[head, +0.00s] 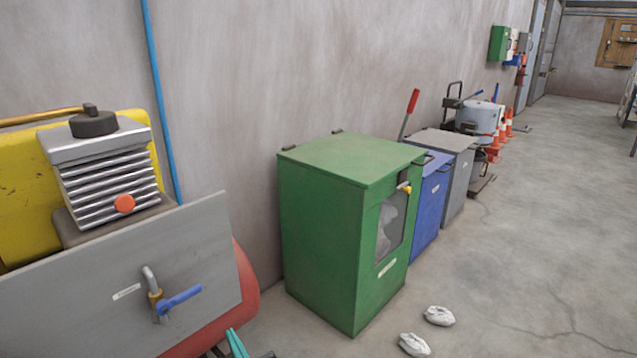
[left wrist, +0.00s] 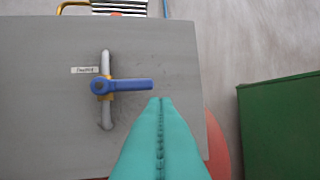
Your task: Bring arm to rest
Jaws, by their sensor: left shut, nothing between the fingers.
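My left gripper (head: 237,343) shows at the bottom edge of the head view as teal fingertips. In the left wrist view its teal fingers (left wrist: 161,104) are pressed together with nothing between them. They point toward a grey panel (head: 208,230), with the tips just below and right of the blue valve handle (head: 180,299). The handle also shows in the left wrist view (left wrist: 130,85), lying horizontal across a grey pipe with a brass body (left wrist: 108,89). I cannot tell whether the fingertips touch the handle. My right gripper is in neither view.
A green cabinet (head: 325,225) stands right of the panel, then a blue bin (head: 430,208) and a grey bin (head: 462,180) along the wall. Two white crumpled bags (head: 439,316) (head: 414,345) lie on the floor. Orange cones (head: 494,146) stand farther back. The floor at right is clear.

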